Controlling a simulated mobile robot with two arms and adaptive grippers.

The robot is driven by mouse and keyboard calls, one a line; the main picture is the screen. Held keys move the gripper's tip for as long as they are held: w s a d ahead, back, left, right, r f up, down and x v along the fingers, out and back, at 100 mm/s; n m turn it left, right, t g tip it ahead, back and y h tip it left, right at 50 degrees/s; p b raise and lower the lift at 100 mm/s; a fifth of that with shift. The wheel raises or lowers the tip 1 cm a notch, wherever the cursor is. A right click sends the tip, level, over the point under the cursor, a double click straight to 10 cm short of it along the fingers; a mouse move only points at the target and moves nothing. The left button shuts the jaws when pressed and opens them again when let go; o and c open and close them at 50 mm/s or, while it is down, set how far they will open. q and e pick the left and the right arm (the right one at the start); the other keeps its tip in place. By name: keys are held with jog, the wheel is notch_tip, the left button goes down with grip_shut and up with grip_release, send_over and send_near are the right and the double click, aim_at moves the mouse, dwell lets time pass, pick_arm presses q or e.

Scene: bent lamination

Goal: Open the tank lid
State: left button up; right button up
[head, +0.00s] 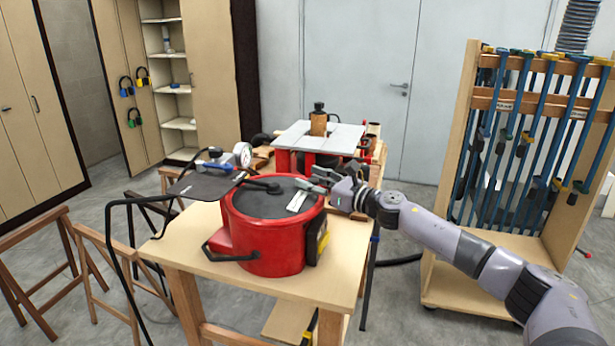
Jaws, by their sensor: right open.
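A red round tank (265,240) stands on the wooden table. Its top is a dark grey round surface (252,206), which looks like the lid and appears to lie flat within the red rim. A black handle-like part (262,187) and a pale strip (297,201) show on it. My right gripper (309,180) is open and empty at the tank's right rear rim, its fingers pointing left. I cannot tell whether it touches the tank. My left gripper is out of view.
A pressure gauge (243,154) and a dark flat plate (205,185) are at the tank's left. A clamp rack (455,170) stands right.

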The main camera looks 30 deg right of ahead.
jog(key=shift+s+r, duration=0.1)
jog(key=shift+s, duration=0.1)
jog(key=shift+c, duration=0.3)
jog(key=shift+w, duration=0.1)
grip_shut()
